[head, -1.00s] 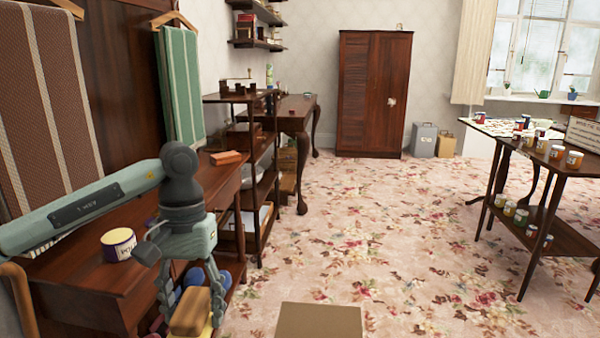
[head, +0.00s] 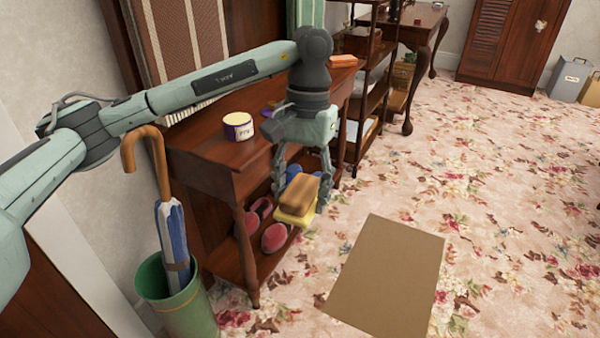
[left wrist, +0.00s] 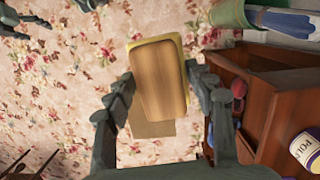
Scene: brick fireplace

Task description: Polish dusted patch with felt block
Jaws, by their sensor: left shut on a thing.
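The felt block (head: 301,192), with a wooden top and a yellow underside, is between the fingers of my left gripper (head: 303,198). The gripper is shut on it. In the left wrist view the block (left wrist: 159,80) lies between both fingers, its yellow edge showing. The block is held in the air off the front of the dark wooden side table (head: 205,150), below its top. A cream-topped polish tin (head: 238,126) stands on that table. I cannot make out a dusted patch. A dark gripper-like part (left wrist: 22,20) at the wrist view's upper left may be my right gripper.
A green umbrella stand (head: 180,306) with a blue-and-white umbrella (head: 172,240) stands left of the table. Pink slippers (head: 276,237) sit on the lower shelf. A brown flat sheet (head: 390,270) lies on the carpet. An orange block (head: 343,61) lies farther back. Carpet to the right is open.

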